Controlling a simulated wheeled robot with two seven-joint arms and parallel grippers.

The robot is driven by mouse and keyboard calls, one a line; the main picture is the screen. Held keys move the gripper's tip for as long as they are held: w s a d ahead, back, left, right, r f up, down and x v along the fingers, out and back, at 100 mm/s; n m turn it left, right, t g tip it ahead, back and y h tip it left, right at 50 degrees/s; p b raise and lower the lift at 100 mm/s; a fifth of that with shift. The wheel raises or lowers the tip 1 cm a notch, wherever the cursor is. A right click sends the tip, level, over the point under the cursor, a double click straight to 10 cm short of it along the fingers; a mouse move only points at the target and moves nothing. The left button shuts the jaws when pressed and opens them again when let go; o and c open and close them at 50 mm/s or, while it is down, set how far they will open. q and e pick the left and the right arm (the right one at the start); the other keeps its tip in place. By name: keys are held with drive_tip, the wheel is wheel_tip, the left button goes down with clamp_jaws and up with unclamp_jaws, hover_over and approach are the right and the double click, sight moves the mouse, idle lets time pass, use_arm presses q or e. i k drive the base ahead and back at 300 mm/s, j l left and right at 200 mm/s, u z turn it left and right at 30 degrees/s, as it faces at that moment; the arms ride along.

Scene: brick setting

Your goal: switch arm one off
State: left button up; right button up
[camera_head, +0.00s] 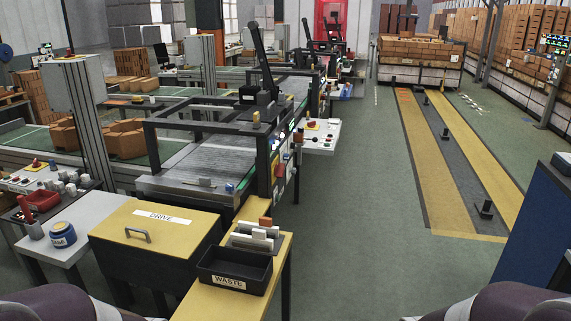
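A black upright arm (264,58) rises from the framed machine (205,165) at the middle left; I cannot tell whether it is arm one. A white control panel (315,136) with small red and yellow parts juts out to the right of the machine. A dark side panel (284,160) with several small knobs and lights runs along the machine's right side. Labels and switch positions are too small to read. Neither of my grippers is in view; only parts of my arms show at the bottom left and bottom right edges.
A yellow DRIVE box (155,238) and a black WASTE bin (234,270) stand in front of the machine. A blue cabinet (535,235) is at the right. Green floor (370,220) is clear between them. Yellow floor strips (435,175) lead to stacked bricks (420,52).

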sight(280, 169)
drive_tip(key=i+l+z, duration=0.45)
drive_tip(key=i+z, duration=0.2)
drive_tip(key=i, duration=0.3)
drive_tip(key=i+z, duration=0.35)
drive_tip(key=i, duration=0.15)
drive_tip(key=i+l+u, duration=0.1)
drive_tip(key=i+u, duration=0.2)
drive_tip(key=i, duration=0.15)
drive_tip(key=i+l+u, duration=0.3)
drive_tip(key=i, duration=0.15)
drive_tip(key=i+l+u, duration=0.25)
drive_tip(key=i, duration=0.2)
drive_tip(key=i+l+u, duration=0.2)
drive_tip(key=u, duration=0.2)
drive_tip(key=i+l+u, duration=0.25)
drive_tip(key=u, duration=0.2)
drive_tip(key=i+l+u, duration=0.15)
drive_tip(key=l+u, duration=0.25)
drive_tip(key=i+l+u, duration=0.15)
drive_tip(key=l+u, duration=0.7)
drive_tip(key=i+j, duration=0.05)
